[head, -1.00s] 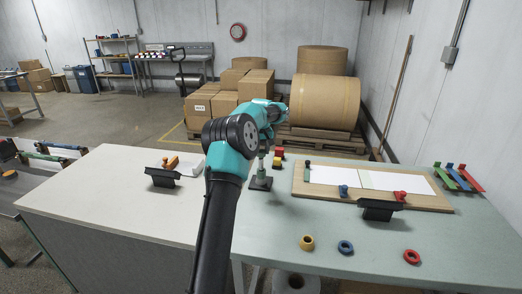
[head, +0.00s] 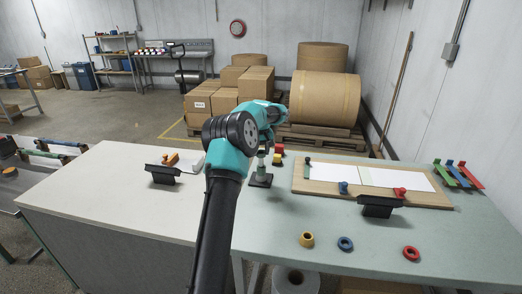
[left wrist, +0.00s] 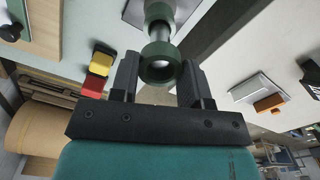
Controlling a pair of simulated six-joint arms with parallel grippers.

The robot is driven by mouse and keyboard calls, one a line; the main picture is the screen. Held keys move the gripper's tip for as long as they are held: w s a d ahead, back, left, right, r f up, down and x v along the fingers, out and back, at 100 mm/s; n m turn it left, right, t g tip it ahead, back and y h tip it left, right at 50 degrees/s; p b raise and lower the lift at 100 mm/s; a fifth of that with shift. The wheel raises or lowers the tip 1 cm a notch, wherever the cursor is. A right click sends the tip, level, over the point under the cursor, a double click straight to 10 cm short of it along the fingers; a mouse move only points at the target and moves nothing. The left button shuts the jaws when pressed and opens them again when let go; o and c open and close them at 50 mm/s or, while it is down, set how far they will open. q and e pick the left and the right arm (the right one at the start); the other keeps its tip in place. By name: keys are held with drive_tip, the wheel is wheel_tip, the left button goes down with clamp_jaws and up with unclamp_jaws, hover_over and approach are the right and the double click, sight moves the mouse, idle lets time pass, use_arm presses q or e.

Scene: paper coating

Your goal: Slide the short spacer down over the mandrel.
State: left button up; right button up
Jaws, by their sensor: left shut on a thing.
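The mandrel is a pale metal post (left wrist: 159,33) on a dark base plate (head: 261,181) on the green table, just below my gripper in the head view. My left gripper (left wrist: 160,63) is shut on a short dark green spacer ring (left wrist: 160,75). The pale mandrel end shows through the ring's hole, in line with it. I cannot tell how far the ring is around the post. Another green collar (left wrist: 158,12) sits lower on the post, near the base. In the head view my left gripper (head: 264,149) is above the mandrel, partly hidden by my arm. My right gripper is not in view.
Yellow (head: 306,240), blue (head: 345,244) and red (head: 411,253) rings lie apart at the table's front. A wooden board (head: 440,203) with paper lies to the right. Red and yellow blocks (head: 278,153) stand behind the mandrel. A black holder (head: 163,175) is on the white table.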

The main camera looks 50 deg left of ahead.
use_arm(q)
drive_tip(key=shift+f, duration=0.95)
drive_tip(key=o, duration=1)
wheel_tip(320, 180, up, 17)
drive_tip(key=shift+r, duration=0.2)
idle(0.9)
